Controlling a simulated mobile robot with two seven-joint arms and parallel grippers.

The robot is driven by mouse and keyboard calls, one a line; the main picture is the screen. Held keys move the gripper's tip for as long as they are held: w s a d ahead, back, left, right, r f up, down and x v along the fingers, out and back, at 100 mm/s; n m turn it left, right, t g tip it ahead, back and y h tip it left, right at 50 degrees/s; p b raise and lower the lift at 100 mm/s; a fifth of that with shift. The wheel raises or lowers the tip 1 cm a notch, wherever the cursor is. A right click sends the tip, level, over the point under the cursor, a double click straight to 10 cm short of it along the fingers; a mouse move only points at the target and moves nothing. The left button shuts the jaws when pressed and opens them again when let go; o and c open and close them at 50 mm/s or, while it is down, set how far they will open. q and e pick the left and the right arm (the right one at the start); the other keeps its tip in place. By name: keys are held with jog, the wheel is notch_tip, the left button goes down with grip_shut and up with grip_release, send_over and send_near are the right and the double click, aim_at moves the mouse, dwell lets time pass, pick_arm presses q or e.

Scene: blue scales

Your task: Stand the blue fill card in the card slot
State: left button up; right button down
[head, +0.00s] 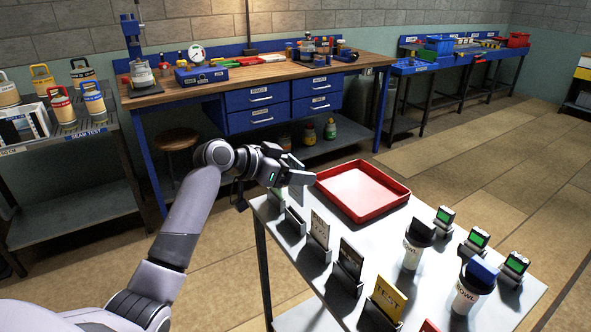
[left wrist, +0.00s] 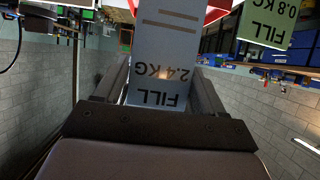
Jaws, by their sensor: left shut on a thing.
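My left gripper (head: 298,174) is over the far left corner of the grey table and is shut on the blue fill card. In the left wrist view the pale blue card (left wrist: 160,50) reads "FILL 2.4 KG" upside down, between the two fingers (left wrist: 160,90). In the head view the card is mostly hidden by the gripper. A low card holder (head: 295,221) with no card showing stands on the table just below the gripper, apart from it. My right gripper is not in view.
A green fill card (left wrist: 265,28) stands close beside the held card. A grey card (head: 319,228), a dark-framed card (head: 350,258) and a yellow card (head: 388,298) stand along the left edge. A red tray (head: 402,196) lies behind. Cups (head: 411,256) and small green-screen devices (head: 477,238) stand at right.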

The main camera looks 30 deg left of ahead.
aim_at(295, 200)
pick_arm(q)
jog(key=shift+f+b, duration=2.1)
jog(key=shift+f, duration=1.1)
jog(key=shift+f+b, duration=0.6)
jog(key=shift+f, duration=0.3)
jog(key=o, duration=1.1)
jog(key=shift+s, duration=0.1)
jog(key=v, duration=0.7)
